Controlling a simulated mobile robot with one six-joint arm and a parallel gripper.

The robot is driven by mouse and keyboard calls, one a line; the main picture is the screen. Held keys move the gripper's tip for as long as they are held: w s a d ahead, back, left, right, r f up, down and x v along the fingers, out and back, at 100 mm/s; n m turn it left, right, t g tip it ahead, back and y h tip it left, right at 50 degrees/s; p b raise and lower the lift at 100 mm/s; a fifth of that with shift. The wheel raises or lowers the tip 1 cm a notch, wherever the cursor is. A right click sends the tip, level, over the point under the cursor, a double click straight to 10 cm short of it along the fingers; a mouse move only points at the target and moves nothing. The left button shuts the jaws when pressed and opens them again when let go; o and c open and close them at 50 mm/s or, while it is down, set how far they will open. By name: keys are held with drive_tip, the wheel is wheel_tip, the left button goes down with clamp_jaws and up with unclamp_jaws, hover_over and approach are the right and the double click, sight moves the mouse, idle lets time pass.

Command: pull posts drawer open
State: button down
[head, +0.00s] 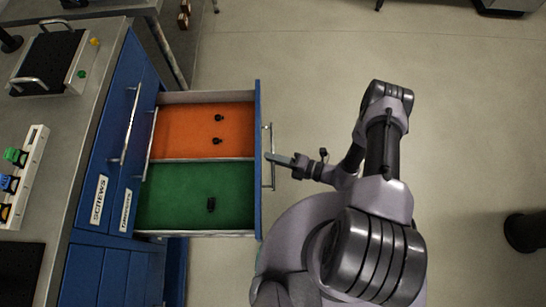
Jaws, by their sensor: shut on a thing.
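A blue drawer (258,120) stands pulled well out from the bench, with its inside in view. I take it to be the posts drawer, though its own front label is not visible. Its metal bar handle (268,180) runs along the outer face. My gripper (270,157) is shut on this handle near its middle, reaching in from the right. Inside, an orange compartment (180,125) holds two small black parts (218,118), and a green compartment (165,205) holds one black part (211,204).
On the bench top are a black plate with handles (48,62) and a white rack (22,175). The floor (460,130) on the right is mostly clear.

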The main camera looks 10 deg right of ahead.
drive_tip(key=shift+w, duration=0.1)
drive_tip(key=c, duration=1.5)
unclamp_jaws()
drive_tip(key=p+v, duration=0.3)
drive_tip(key=v, duration=1.4)
drive_tip(key=shift+s+d, duration=0.2)
